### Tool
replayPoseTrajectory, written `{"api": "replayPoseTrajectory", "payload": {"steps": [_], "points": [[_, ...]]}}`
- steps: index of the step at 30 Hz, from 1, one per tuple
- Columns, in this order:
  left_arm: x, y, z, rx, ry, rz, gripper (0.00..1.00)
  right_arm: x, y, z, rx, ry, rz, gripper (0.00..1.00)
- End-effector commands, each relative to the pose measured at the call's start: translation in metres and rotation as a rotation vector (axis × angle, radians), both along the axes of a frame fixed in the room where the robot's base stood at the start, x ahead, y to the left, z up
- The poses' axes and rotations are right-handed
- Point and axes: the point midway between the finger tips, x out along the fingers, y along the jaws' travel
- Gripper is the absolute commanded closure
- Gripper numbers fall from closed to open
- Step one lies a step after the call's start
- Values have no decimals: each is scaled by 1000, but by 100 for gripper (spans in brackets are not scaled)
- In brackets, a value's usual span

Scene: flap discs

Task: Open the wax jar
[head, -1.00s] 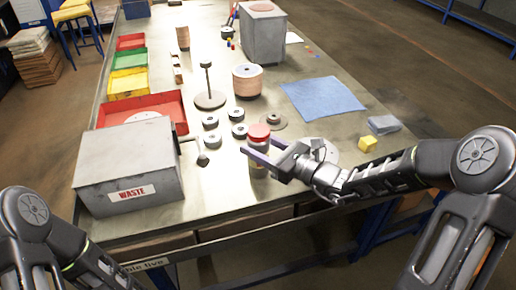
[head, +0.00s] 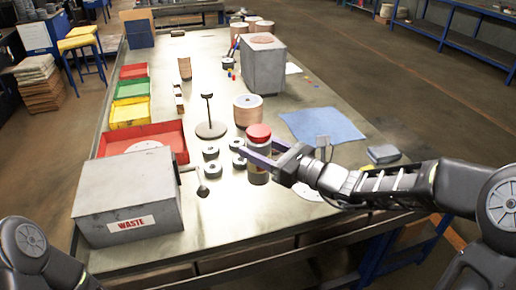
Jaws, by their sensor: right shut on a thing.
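The wax jar (head: 258,176) has a red lid (head: 258,132) and a brownish body, and it stands upright in the head view near the middle of the table. Its lid is on. My right gripper (head: 256,152) reaches in from the right and is shut on the jar's body, just below the lid. The jar appears to be held above the table top. The fingers hide part of the jar's body. My left gripper is out of view; only part of my left arm shows at the lower left.
A grey waste box (head: 128,203) with a side handle stands at the left front of the table (head: 215,225). A copper-coloured spool (head: 248,110) and blue cloth (head: 318,124) are further back.

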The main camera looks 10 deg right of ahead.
Motion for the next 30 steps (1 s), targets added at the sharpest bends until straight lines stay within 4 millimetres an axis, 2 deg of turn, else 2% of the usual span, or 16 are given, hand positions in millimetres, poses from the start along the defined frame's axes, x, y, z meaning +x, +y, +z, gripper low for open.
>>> {"api": "replayPoseTrajectory", "payload": {"steps": [6, 7, 25, 30], "points": [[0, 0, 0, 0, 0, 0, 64, 0, 0, 1, 1, -3, 1, 100], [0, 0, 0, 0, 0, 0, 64, 0, 0, 1, 1, -3, 1, 49], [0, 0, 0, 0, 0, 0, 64, 0, 0, 1, 1, -3, 1, 98], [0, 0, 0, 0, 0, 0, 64, 0, 0, 1, 1, -3, 1, 100]]}}
